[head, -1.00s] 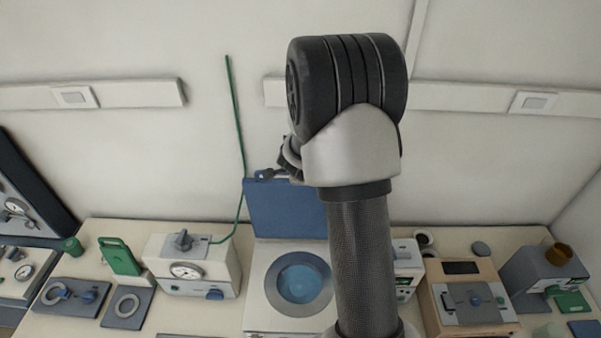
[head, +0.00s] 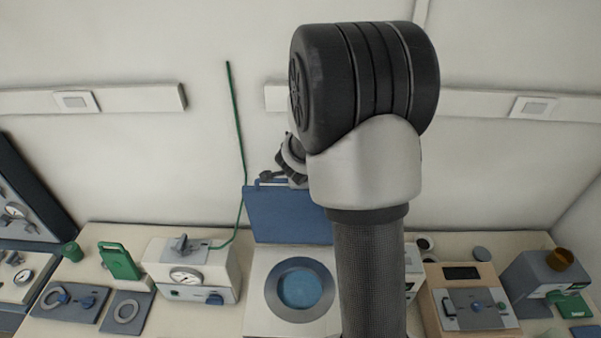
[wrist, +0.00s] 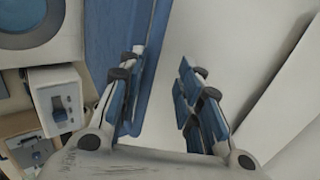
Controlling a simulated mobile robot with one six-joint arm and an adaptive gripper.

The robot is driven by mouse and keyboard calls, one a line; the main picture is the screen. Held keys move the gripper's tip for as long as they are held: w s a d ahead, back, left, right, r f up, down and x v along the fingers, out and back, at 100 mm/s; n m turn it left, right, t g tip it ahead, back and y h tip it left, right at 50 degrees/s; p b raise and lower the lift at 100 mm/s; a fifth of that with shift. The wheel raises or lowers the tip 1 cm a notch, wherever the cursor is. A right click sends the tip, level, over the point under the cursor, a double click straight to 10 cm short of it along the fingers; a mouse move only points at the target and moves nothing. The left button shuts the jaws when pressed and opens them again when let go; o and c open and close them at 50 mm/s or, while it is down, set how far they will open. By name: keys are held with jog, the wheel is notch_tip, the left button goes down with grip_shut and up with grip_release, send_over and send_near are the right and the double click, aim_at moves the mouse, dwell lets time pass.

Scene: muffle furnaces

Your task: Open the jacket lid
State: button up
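The blue jacket lid (head: 285,213) stands raised, close to upright, at the back of a white unit with a round blue-filled opening (head: 299,290). The lid also shows in the wrist view (wrist: 106,30), where its edge runs between my fingers. My gripper (head: 280,178) is at the lid's top edge in the head view, partly hidden behind my arm. In the wrist view my gripper (wrist: 160,90) has its blue-padded fingers spread apart, the left one over or against the lid. I cannot tell whether it touches. The lid's right part is hidden by my arm.
A white device with a gauge (head: 187,276) stands left of the unit, and a tan box with a grey top (head: 475,308) stands right. A green cable (head: 240,150) runs up the wall (head: 130,160) close behind.

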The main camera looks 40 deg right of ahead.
jog(key=v, duration=0.7)
jog(key=shift+r, duration=0.25)
jog(key=shift+s+a, duration=0.1)
jog(key=shift+a, duration=0.05)
